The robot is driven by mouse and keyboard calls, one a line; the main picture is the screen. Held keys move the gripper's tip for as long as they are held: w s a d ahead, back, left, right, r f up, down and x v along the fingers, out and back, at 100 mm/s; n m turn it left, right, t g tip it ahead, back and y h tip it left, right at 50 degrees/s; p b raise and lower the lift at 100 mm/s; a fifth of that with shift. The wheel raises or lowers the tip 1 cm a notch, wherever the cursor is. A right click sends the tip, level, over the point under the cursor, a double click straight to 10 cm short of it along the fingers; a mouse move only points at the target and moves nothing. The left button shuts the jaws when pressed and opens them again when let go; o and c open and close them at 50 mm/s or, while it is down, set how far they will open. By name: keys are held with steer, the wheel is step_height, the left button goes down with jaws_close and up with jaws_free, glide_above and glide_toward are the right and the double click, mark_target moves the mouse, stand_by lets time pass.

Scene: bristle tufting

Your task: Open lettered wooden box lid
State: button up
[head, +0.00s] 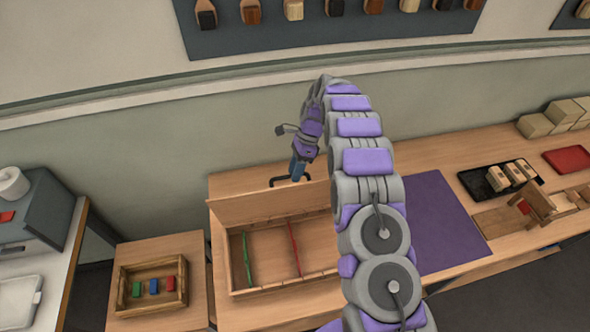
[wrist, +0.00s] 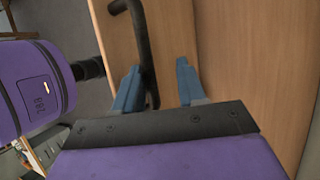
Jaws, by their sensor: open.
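The wooden box (head: 232,275) stands on the long table, its inside exposed from above. Its wooden lid (head: 250,207) is raised along the back side, and I can see no letters on it. A dark bar handle (head: 280,182) is on the lid's upper part. My gripper (head: 297,178) is at this handle, behind the box opening. In the wrist view, the blue fingers of my gripper (wrist: 157,68) are apart. The dark handle (wrist: 146,45) passes between them, close to the left finger, over the wood panel (wrist: 225,60). Contact cannot be told.
A green strip (head: 247,259) and a red strip (head: 294,248) lie inside the box. A small tray (head: 124,306) with coloured blocks is at the left. A purple mat (head: 440,225), a black tray (head: 477,187) and a wooden stand (head: 540,205) are to the right.

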steer(key=p+v, duration=0.6)
steer(key=v, duration=0.5)
steer(key=shift+w+r, duration=0.3)
steer(key=shift+p, duration=0.35)
steer(key=shift+f, duration=0.1)
stand_by(0.3)
